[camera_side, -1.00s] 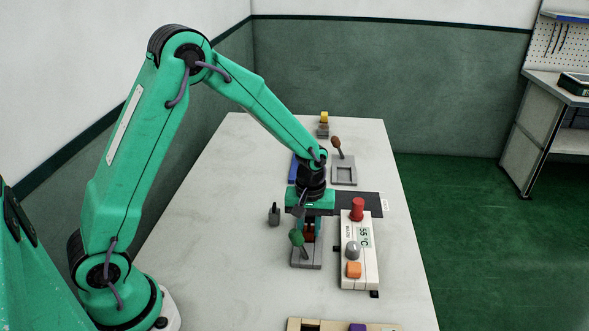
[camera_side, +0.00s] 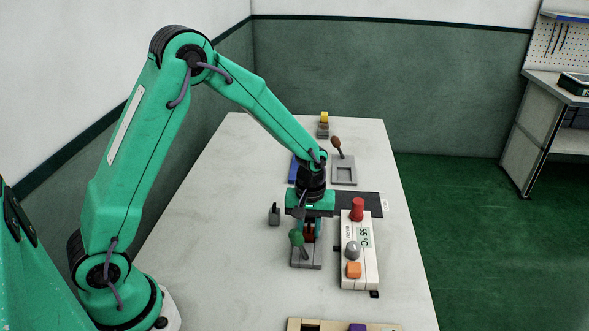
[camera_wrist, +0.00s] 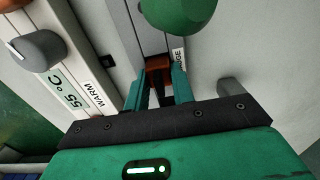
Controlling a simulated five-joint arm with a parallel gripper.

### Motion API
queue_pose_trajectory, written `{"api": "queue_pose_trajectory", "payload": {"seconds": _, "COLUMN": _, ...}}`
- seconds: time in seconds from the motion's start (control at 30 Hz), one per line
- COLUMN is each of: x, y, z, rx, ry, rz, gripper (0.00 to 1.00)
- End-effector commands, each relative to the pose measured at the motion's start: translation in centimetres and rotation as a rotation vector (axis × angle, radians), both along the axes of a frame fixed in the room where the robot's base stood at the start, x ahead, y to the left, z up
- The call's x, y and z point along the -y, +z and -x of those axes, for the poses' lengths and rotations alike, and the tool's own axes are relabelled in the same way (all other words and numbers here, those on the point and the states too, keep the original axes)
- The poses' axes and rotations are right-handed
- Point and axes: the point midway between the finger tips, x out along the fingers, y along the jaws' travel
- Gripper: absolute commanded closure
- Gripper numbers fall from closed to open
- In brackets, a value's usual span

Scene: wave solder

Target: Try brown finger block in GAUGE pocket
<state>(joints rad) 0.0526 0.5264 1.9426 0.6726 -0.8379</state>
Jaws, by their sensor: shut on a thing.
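My gripper (camera_side: 310,229) is low over the grey GAUGE fixture (camera_side: 306,263), which has a lever with a green knob (camera_side: 296,238). In the wrist view my gripper (camera_wrist: 158,90) is shut on the brown finger block (camera_wrist: 158,63), which sits between the fingertips at the fixture. The block shows as a small reddish-brown patch in the side view (camera_side: 309,232).
A white WARM unit (camera_side: 358,272) reading 55 °C, with red, grey and orange knobs, stands close on the right. A small dark grey piece (camera_side: 274,214) stands to the left. Another grey fixture (camera_side: 344,180) with a brown-knobbed lever is behind. The table's left side is clear.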

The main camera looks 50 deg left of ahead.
Motion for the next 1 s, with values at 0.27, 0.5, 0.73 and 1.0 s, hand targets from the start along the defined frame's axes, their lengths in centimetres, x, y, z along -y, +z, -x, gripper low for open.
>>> {"api": "queue_pose_trajectory", "payload": {"seconds": 0.27, "x": 0.0, "y": -0.1, "z": 0.0, "rx": 0.000, "ry": 0.000, "rz": 0.000, "gripper": 1.00}}
{"api": "queue_pose_trajectory", "payload": {"seconds": 0.5, "x": 0.0, "y": 0.2, "z": 0.0, "rx": 0.001, "ry": 0.000, "rz": 0.001, "gripper": 1.00}}
{"api": "queue_pose_trajectory", "payload": {"seconds": 0.73, "x": 0.0, "y": 0.6, "z": 0.0, "rx": 0.001, "ry": 0.000, "rz": 0.000, "gripper": 1.00}}
{"api": "queue_pose_trajectory", "payload": {"seconds": 1.0, "x": 0.0, "y": 0.9, "z": 0.0, "rx": 0.000, "ry": 0.000, "rz": 0.000, "gripper": 1.00}}
